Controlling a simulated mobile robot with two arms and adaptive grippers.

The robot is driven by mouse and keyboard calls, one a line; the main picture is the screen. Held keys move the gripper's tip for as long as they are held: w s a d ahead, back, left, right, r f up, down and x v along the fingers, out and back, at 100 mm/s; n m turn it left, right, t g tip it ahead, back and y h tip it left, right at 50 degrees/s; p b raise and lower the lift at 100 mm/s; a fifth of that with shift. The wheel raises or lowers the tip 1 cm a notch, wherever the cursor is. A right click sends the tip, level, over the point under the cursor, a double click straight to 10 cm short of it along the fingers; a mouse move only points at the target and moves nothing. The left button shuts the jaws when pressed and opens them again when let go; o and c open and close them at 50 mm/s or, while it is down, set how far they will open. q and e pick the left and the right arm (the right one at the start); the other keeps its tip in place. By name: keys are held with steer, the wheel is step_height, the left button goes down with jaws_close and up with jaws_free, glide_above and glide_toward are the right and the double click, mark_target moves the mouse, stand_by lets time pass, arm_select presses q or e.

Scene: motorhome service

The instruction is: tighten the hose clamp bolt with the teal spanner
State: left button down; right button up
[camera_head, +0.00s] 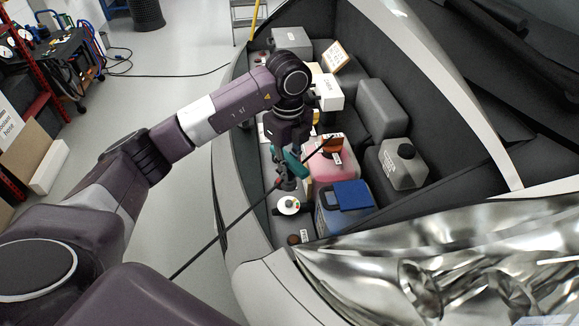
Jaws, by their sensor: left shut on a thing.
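My left gripper (289,172) reaches down into the engine bay from above and is shut on the teal spanner (294,162). Only a small teal part of the spanner shows between the dark fingers and the pink-red tank. The spanner's working end cannot be made out. The hose clamp bolt cannot be picked out; the area just under the gripper is small and partly hidden by it. I cannot tell whether the spanner touches the bolt. My right gripper is not in view.
A thin dark rod (228,227) slants across the bay close to the gripper. Around it are a pink-red tank (333,170), a blue-lidded container (352,195), a round white cap (288,205) and a grey canister (402,165). A shiny headlamp (440,270) fills the lower right.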

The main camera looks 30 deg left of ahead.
arm_select(q)
steer(key=shift+f+b, duration=0.35)
steer(key=shift+f, duration=0.05)
steer(key=shift+f+b, duration=1.65)
steer(key=shift+f, duration=0.85)
steer(key=shift+f, duration=0.15)
steer(key=shift+f+b, duration=0.85)
steer(key=shift+f, duration=0.25)
